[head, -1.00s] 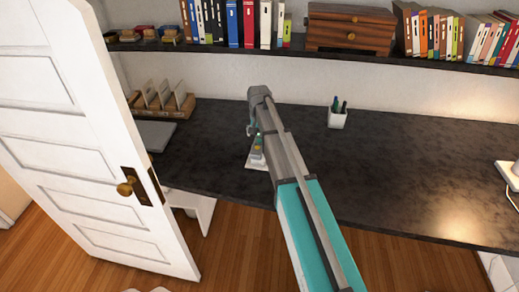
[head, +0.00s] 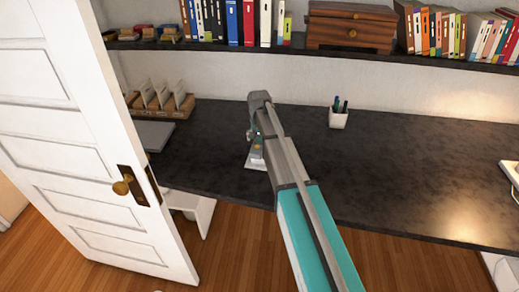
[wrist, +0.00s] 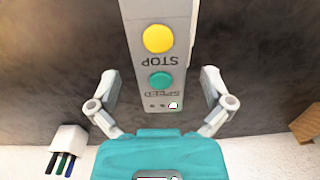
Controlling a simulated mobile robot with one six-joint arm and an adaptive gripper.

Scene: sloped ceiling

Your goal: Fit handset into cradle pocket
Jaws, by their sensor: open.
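The handset (wrist: 160,60), a long light-grey bar with a yellow STOP button and a teal SPEED button, runs up the wrist view and past its top edge. Its lettering appears upside down. My gripper (wrist: 160,78) is open, with one finger on each side of the handset and gaps visible on both sides. In the head view my gripper (head: 254,138) is over the dark desk, mostly hidden by my arm. A pale base (head: 255,164) shows just below it on the desk. I cannot tell whether this is the cradle, and no pocket is clearly visible.
A white pen cup (head: 338,118) stands on the desk (head: 400,160) to the right. A wooden card holder (head: 174,108) and a grey flat item (head: 156,136) are at the left. An open white door (head: 80,130) stands at left. A bookshelf (head: 300,48) runs above.

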